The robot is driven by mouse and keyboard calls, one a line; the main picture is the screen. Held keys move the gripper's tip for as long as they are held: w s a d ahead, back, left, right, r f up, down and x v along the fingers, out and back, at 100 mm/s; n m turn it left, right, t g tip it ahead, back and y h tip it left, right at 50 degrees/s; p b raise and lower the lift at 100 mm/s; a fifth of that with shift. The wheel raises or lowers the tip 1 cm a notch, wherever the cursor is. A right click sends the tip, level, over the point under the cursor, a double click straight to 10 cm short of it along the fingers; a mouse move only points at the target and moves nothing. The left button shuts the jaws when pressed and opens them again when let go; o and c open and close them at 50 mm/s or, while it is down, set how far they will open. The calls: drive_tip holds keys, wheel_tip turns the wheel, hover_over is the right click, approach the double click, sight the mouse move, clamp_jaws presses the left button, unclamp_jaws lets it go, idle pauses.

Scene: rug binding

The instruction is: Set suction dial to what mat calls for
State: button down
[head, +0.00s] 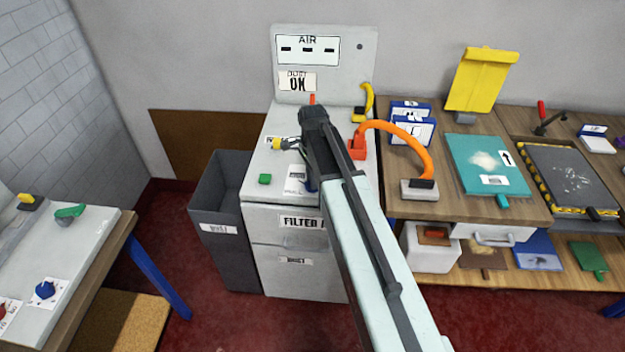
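A white cabinet (258,214) with an upright back panel stands in the middle. A blue part (311,185) and a white label (296,178) show on its top, partly behind my arm; I cannot tell if this is the suction dial. Another blue knob (45,290) sits on a white plate on the left bench. A teal mat (480,150) with a pale patch, an arrow tag and a label too small to read lies on the right bench. My gripper (298,150) is over the cabinet top, mostly hidden by my arm, its fingers unclear.
An orange hose (412,140) arches from the cabinet to the right bench. A grey bin (215,210) stands left of the cabinet. A dark framed mat (570,175) lies far right. Red floor is open between benches.

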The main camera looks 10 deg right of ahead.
drive_tip(key=shift+n, duration=0.3)
drive_tip(key=n, duration=1.2)
drive_tip(key=shift+n, duration=0.3)
drive_tip(key=n, duration=0.5)
drive_tip(key=shift+d, duration=0.1)
drive_tip(key=n, duration=0.5)
drive_tip(key=shift+n, duration=0.3)
drive_tip(key=c, duration=1.4)
unclamp_jaws()
drive_tip(key=shift+o, duration=0.2)
